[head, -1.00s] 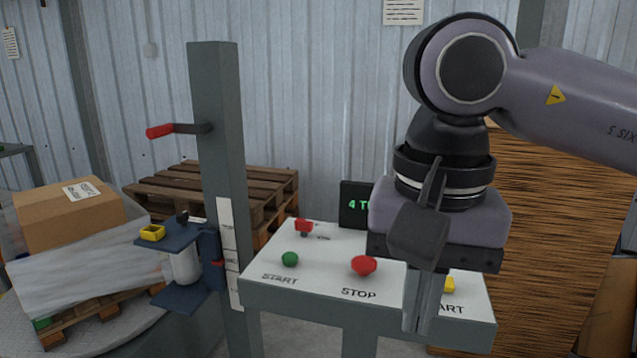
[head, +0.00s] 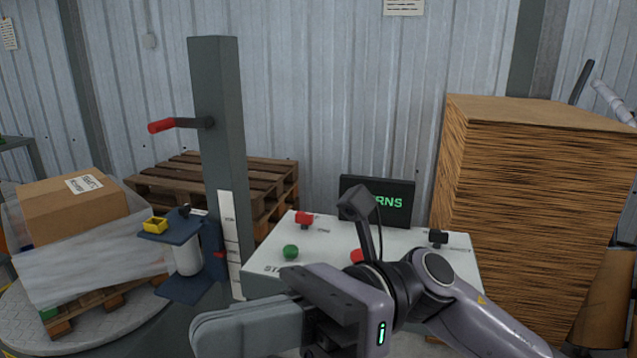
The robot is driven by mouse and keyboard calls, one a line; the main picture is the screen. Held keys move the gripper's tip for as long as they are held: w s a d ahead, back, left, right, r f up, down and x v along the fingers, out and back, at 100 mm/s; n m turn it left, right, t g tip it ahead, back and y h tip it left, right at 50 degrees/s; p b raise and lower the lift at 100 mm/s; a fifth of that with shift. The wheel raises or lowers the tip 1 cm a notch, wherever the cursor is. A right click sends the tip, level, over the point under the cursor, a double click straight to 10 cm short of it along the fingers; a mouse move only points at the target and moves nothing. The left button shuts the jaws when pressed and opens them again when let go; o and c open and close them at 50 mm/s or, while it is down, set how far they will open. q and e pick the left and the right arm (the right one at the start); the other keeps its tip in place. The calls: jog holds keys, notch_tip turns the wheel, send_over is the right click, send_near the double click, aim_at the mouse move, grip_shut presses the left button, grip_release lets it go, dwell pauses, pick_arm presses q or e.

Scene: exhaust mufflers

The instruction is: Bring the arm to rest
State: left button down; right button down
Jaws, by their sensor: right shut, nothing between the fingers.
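My right arm comes in from the lower right and is folded low in front of the control panel (head: 411,240). My right gripper (head: 215,328) points left at the bottom of the view, with its grey fingers shut and nothing held. It hangs in front of the panel's near edge and hides most of its front. My left gripper is out of view.
The panel shows a green button (head: 291,251), a partly hidden red button (head: 357,256) and a red switch (head: 304,219). A grey post (head: 218,130) with a red-ended lever (head: 162,126) stands left. A cardboard stack (head: 535,210) is right.

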jog(key=w+d+m+t+y, duration=0.2)
jog(key=w+m+t+y, duration=0.55)
jog(key=m, duration=0.45)
jog(key=w+d+f+m+t+h+p, duration=0.1)
jog(key=w+d+f+m+t+h, duration=0.2)
jog(key=d+f+m+t+h, duration=0.5)
jog(key=w+f+m+t+h, duration=0.15)
jog(key=f+m+t, duration=0.35)
jog(key=m, duration=0.7)
jog(key=w+d+f+m+t+h+p, duration=0.1)
jog(key=w+d+f+m+t+h, duration=0.3)
jog(key=m+t, duration=0.55)
jog(key=s+d+f+m+g+h, duration=0.3)
jog(key=s+d+f+m, duration=0.1)
jog(key=f, duration=0.5)
jog(key=s+d+f+m+g+h, duration=0.3)
jog(key=s+d+f+m, duration=0.1)
jog(key=s+f, duration=0.3)
jog(key=s+d+f+m+g+h, duration=0.3)
jog(key=s+d+f+m, duration=0.1)
jog(key=f, duration=0.7)
jog(key=shift+s+m, duration=0.65)
jog(key=shift+m, duration=0.1)
